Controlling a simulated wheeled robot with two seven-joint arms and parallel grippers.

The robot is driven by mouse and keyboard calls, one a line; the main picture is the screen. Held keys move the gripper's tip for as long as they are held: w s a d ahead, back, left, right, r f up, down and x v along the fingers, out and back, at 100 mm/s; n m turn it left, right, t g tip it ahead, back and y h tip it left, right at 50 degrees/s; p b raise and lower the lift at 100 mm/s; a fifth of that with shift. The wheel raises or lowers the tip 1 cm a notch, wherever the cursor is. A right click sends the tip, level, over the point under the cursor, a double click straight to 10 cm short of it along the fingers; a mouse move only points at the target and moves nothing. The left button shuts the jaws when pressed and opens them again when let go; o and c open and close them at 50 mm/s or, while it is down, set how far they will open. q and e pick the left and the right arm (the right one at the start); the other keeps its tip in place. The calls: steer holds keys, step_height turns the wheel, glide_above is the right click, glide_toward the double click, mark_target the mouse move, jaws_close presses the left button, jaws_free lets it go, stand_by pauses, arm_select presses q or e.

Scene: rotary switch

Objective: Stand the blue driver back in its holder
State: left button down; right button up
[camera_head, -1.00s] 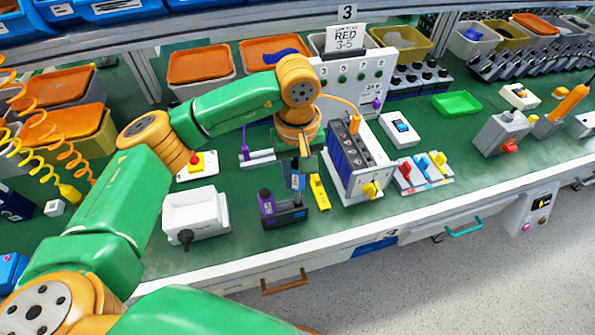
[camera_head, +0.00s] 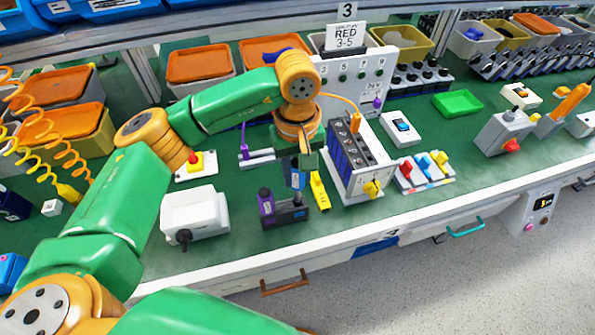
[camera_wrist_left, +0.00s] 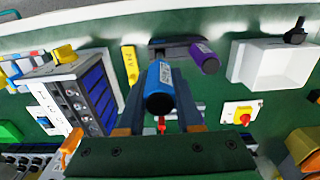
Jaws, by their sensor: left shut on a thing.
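The blue driver (camera_head: 297,181) is upright below my left gripper (camera_head: 298,165), which is shut on it. In the left wrist view the round blue handle end (camera_wrist_left: 159,88) shows between the two fingers of the left gripper (camera_wrist_left: 160,105). The dark holder (camera_head: 292,215) stands on the bench near its front edge, with a purple driver (camera_head: 266,203) upright at its left end. The blue driver's lower end overlaps the holder's right part in the head view; I cannot tell whether it is inside or just above it. My right gripper is not in view.
A yellow marked piece (camera_head: 320,191) lies right of the holder, then a grey module (camera_head: 356,160) with a yellow rotary knob (camera_head: 372,188). The bench's front edge is close.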

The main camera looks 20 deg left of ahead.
mark_target(297, 200)
arm_select(q)
steer(key=shift+f+b, duration=3.5)
steer(key=shift+f, duration=0.05)
steer(key=c, duration=0.5)
jaws_free()
step_height(297, 200, up, 7)
steer(key=shift+r+b, duration=0.1)
steer(key=shift+b, duration=0.2)
